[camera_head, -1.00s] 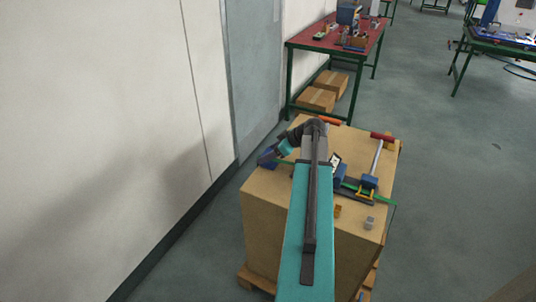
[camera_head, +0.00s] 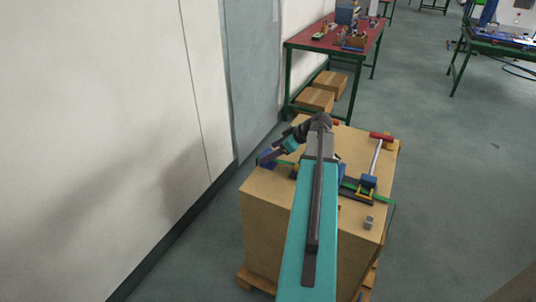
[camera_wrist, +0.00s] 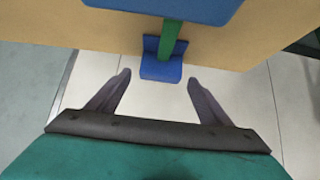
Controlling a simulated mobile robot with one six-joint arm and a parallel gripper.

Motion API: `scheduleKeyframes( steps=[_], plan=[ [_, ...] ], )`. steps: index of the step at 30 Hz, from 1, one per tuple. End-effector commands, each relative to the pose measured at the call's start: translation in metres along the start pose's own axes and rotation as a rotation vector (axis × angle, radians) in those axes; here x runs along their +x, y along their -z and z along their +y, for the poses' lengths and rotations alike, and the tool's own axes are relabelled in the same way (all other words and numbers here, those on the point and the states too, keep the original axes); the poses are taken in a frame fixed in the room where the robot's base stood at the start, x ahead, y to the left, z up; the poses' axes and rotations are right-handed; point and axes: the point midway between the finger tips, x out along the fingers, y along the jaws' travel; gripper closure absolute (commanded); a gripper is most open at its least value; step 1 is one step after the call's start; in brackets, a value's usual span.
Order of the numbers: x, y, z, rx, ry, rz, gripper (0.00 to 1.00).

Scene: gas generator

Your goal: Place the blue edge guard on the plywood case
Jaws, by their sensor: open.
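The plywood case (camera_head: 262,225) is a large tan box; its upper edge also crosses the wrist view (camera_wrist: 235,45). In the wrist view, the blue edge guard (camera_wrist: 160,70) sits at the case edge, with a green strap (camera_wrist: 169,40) running onto it. My gripper (camera_wrist: 158,80) is open; its two dark fingers are spread to either side of the guard, apart from it. In the head view, my gripper (camera_head: 271,155) is at the case's left edge, with blue (camera_head: 267,165) showing just below it. Whether the guard is seated flat is unclear.
A white wall (camera_head: 130,120) stands close on the left. A red-topped table (camera_head: 300,40) is behind.

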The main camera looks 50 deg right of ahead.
Motion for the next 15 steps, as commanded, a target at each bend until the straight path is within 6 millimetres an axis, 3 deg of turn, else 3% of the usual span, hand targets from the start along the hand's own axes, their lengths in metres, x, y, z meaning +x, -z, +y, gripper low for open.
scheduleKeyframes(
  steps=[15],
  plan=[
    [-0.074, 0.0, 0.001, 0.0, -0.002, 0.0, 0.27]
  ],
)
